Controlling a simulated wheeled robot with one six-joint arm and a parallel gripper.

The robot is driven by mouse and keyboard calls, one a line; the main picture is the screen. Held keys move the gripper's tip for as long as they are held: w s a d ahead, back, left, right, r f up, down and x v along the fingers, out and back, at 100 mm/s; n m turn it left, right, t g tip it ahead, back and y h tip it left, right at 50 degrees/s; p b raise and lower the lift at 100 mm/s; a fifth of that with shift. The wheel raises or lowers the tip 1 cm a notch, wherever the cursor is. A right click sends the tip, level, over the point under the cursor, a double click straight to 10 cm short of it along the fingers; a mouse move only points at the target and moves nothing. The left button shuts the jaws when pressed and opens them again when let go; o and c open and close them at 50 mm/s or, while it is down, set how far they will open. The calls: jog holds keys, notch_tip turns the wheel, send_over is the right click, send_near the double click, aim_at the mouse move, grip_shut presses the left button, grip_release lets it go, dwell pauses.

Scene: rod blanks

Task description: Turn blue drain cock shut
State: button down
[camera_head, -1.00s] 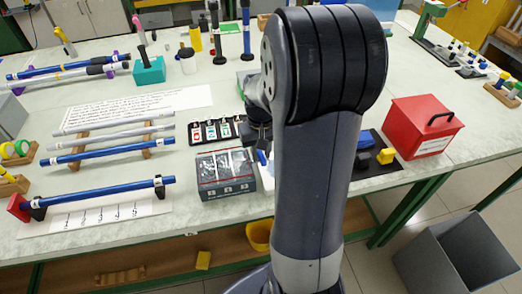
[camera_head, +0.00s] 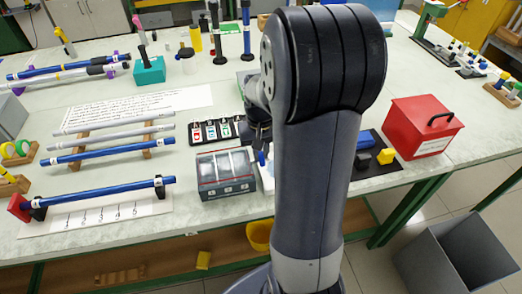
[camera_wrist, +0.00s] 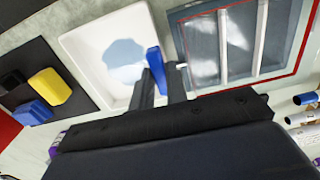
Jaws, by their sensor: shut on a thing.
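The blue drain cock handle (camera_wrist: 154,62) stands between the fingertips of my gripper (camera_wrist: 160,72) in the wrist view. My gripper is shut on it. The handle's long side runs nearly up and down in that view, leaning slightly. It also shows as a small blue piece (camera_head: 262,158) just below my gripper (camera_head: 260,142) in the head view. The cock's body and its seat are hidden by the fingers and my arm. A white tray (camera_wrist: 78,44) with a pale blue-grey patch inside lies directly left of the handle in the wrist view.
A grey compartment box (camera_head: 226,190) stands close beside the handle; its lidded top (camera_wrist: 225,80) fills the wrist view's right. A dark mat (camera_head: 388,180) carries blue and yellow blocks. A red box (camera_head: 420,125) is farther right. Rods lie on racks at left.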

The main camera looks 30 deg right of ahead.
aim_at(261, 154)
jog(key=c, duration=1.7)
grip_release()
jog(key=shift+r, duration=0.1)
notch_tip(261, 154, up, 11)
jog(key=shift+f, duration=0.15)
notch_tip(261, 154, down, 11)
jog(key=shift+f, duration=0.1)
jog(key=shift+d+n, duration=0.1)
jog(key=shift+n, duration=0.5)
